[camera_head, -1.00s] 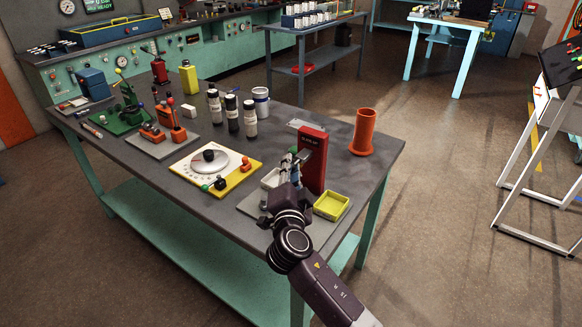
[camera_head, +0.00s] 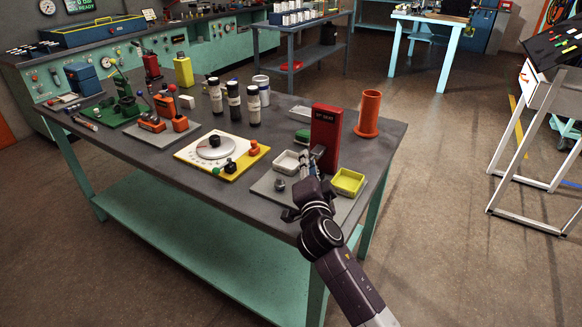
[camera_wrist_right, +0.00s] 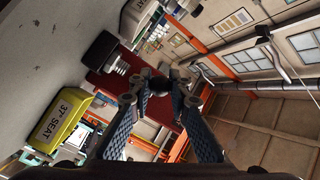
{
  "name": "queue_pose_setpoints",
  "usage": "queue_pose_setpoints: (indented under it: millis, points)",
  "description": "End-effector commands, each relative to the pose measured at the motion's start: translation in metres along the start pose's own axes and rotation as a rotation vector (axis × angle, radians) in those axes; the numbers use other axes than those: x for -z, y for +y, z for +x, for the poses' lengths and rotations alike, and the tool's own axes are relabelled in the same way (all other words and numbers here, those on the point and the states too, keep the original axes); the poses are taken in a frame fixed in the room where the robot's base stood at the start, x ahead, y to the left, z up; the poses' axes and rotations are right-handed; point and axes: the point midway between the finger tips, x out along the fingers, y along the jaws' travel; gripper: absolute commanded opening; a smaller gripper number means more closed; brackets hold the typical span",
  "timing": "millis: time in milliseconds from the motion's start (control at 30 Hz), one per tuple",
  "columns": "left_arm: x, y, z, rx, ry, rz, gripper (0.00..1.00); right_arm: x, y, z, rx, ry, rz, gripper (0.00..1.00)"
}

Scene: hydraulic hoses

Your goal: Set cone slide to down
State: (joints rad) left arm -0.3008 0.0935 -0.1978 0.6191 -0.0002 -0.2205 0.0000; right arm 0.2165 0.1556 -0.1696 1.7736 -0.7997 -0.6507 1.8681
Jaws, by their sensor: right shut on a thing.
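The red upright block (camera_head: 325,138) stands on a grey base plate (camera_head: 270,190) at the near right of the workbench. It is probably the body of the cone slide; I cannot read its label. My right gripper (camera_head: 312,187) is at the front of this block. In the right wrist view its fingers (camera_wrist_right: 160,88) are closed around a small dark round knob (camera_wrist_right: 159,84) in front of the dark red surface (camera_wrist_right: 108,84). The gripper hides most of the slide, so its height is unclear. My left gripper is not in view.
A yellow tray (camera_head: 348,181) sits right of my gripper; it reads "37° SEAT" in the wrist view (camera_wrist_right: 55,126). A white tray (camera_head: 286,162) is to the left. An orange cylinder (camera_head: 369,113) stands behind.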

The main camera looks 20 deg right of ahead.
Motion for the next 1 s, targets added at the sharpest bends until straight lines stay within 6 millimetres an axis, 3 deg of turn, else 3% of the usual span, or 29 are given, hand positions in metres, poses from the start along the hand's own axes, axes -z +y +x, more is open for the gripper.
queue_pose_setpoints:
  millis: [167,400,433,567,867,1000]
  points:
    - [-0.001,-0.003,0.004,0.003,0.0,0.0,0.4,0.002,0.005,0.001,0.006,-0.002,0.0,0.0]
    - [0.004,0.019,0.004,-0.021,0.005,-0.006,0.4,0.002,0.004,0.001,0.007,-0.003,0.002,0.0]
    - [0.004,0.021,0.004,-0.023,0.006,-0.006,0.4,0.002,0.004,0.001,0.007,-0.003,0.002,0.2]
    - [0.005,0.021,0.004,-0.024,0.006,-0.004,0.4,0.002,0.004,0.001,0.006,-0.002,0.002,0.35]
    - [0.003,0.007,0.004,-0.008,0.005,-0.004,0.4,0.002,0.005,0.0,0.006,-0.002,0.002,0.35]
    - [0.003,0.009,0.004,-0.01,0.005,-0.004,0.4,0.001,0.005,-0.011,0.005,-0.004,0.004,0.35]
